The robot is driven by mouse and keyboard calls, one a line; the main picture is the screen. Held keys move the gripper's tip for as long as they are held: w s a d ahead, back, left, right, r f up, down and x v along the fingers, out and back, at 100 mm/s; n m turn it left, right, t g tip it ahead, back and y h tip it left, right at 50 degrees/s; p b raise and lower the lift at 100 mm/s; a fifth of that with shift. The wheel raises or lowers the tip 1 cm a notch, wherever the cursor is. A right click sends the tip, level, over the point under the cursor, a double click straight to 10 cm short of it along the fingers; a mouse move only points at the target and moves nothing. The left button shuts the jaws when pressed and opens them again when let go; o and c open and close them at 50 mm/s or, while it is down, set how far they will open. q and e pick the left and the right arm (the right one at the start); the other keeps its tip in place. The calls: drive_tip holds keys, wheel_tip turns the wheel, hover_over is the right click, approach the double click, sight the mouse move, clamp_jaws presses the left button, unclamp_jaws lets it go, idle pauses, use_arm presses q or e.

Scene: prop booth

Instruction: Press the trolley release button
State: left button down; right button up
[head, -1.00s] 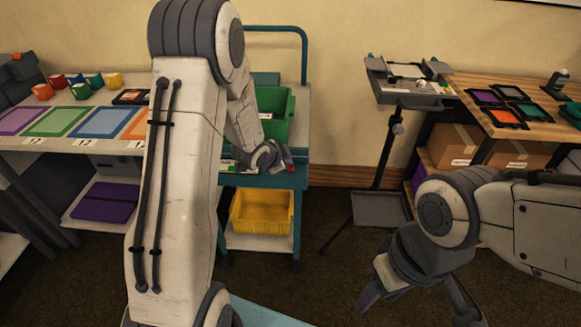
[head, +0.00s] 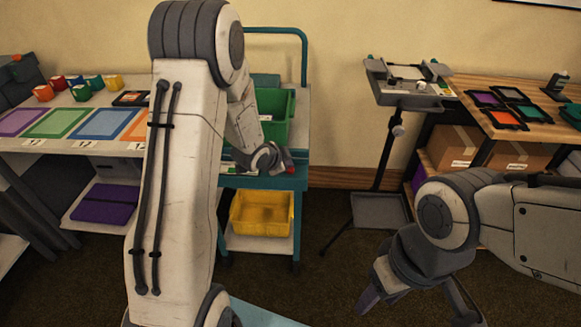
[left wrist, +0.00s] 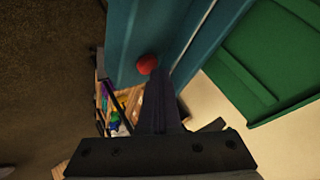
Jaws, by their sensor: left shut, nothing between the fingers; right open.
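The teal trolley (head: 303,95) stands against the wall in the head view. The red release button (head: 290,162) shows on its front edge, at the right; it also shows in the left wrist view (left wrist: 147,64) on the teal surface. My left gripper (head: 277,160) is shut and empty, with its tip right by the button. In the left wrist view its dark fingers (left wrist: 158,78) overlap the button's lower edge; I cannot tell whether they touch it. My right gripper (head: 415,300) is open and empty, low at the right, away from the trolley.
The trolley holds a green bin (head: 276,128) on top and a yellow bin (head: 262,213) below. A table with coloured mats (head: 55,121) stands at the left. A grey stand (head: 378,190) and a wooden table (head: 520,88) are at the right.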

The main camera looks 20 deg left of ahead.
use_arm(q)
drive_tip(key=shift+r+p, duration=0.3)
drive_tip(key=shift+r, duration=0.3)
wheel_tip(320, 180, up, 5)
drive_tip(key=p, duration=0.4)
idle(0.7)
